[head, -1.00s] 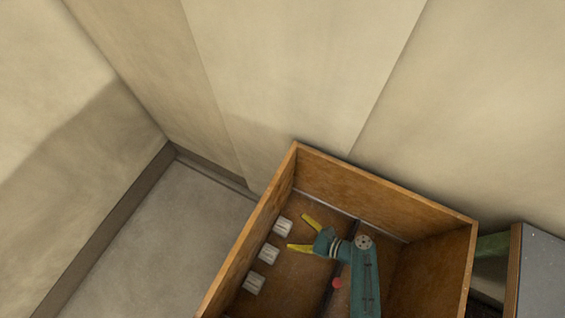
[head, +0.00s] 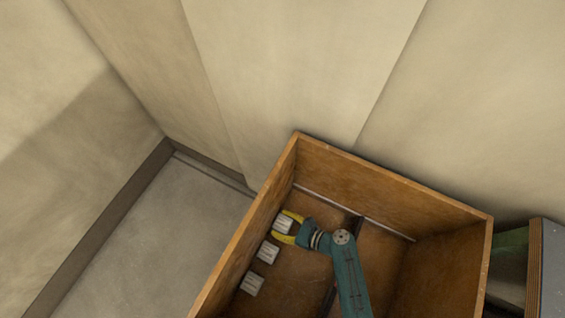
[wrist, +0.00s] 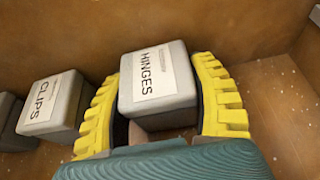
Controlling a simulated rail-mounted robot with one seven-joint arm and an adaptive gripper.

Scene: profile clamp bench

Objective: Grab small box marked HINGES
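The small grey box marked HINGES (wrist: 158,78) rests inside the wooden crate, with its white label facing the wrist camera. It is the farthest of three similar boxes along the crate's left wall, and it also shows in the head view (head: 283,224). My gripper (wrist: 156,92) has one yellow ribbed finger on each side of this box. The dark inner pads lie against its sides with no clear gap. In the head view my gripper (head: 282,226) curves around the box. The box's underside is hidden.
A box marked CLIPS (wrist: 50,105) sits just left of the HINGES box. A third grey box (head: 252,285) lies nearer along the same wall. The wooden crate's walls (head: 385,185) surround them. A dark divider bar crosses the crate floor.

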